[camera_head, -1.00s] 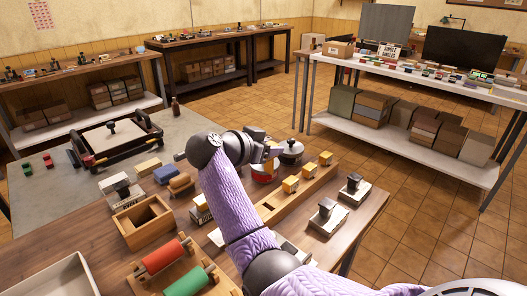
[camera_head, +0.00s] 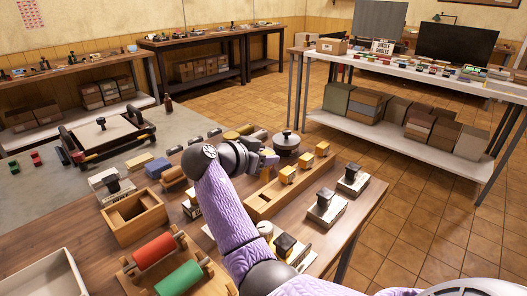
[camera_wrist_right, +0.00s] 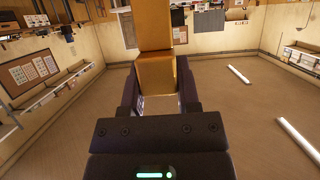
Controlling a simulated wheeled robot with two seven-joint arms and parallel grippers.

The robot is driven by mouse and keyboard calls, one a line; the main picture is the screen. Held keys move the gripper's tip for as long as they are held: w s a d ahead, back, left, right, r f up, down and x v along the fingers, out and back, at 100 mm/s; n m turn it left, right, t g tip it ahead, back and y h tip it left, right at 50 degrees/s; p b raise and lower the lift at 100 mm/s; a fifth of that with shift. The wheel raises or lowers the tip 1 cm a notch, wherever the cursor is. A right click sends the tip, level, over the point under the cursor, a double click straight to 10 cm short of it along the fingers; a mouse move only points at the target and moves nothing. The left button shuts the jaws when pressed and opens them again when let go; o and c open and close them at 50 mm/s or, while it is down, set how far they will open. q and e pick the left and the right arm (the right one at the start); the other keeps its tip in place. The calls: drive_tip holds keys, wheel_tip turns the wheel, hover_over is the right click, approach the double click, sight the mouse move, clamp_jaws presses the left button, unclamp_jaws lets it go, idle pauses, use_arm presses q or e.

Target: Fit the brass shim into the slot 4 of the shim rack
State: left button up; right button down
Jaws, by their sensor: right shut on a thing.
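My right gripper (camera_head: 270,158) is above the table beside the far part of the shim rack, with its arm crossing the middle of the head view. In the right wrist view, my right gripper (camera_wrist_right: 160,100) is shut on the brass shim (camera_wrist_right: 158,72), a gold block that sticks out past the fingers. I cannot pick out the held shim clearly in the head view. The shim rack (camera_head: 275,190) is a long wooden bar with several yellow blocks standing in it; a dark empty slot (camera_head: 264,197) shows towards its near end. My left gripper is not in view.
Black-handled stamps (camera_head: 325,207) stand right of the rack. A dark round-lidded pot (camera_head: 286,142) stands at its far end. A wooden box (camera_head: 134,215) and red and green rollers (camera_head: 153,252) are to the left. A white shelf table (camera_head: 420,80) stands behind.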

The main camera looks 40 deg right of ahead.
drive_tip(key=shift+f, duration=0.25)
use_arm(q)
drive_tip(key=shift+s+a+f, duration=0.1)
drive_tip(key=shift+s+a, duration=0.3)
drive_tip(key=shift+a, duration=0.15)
use_arm(e)
drive_tip(key=shift+r, duration=0.1)
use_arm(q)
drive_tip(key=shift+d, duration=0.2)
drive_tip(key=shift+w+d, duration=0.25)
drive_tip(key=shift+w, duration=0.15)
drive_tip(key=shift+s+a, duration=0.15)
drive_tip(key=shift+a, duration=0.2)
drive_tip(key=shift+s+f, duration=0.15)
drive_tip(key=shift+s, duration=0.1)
use_arm(e)
drive_tip(key=shift+f, duration=0.4)
use_arm(q)
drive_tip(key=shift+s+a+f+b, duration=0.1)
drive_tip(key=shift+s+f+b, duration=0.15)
drive_tip(key=shift+b, duration=0.2)
use_arm(e)
drive_tip(key=shift+f, duration=0.4)
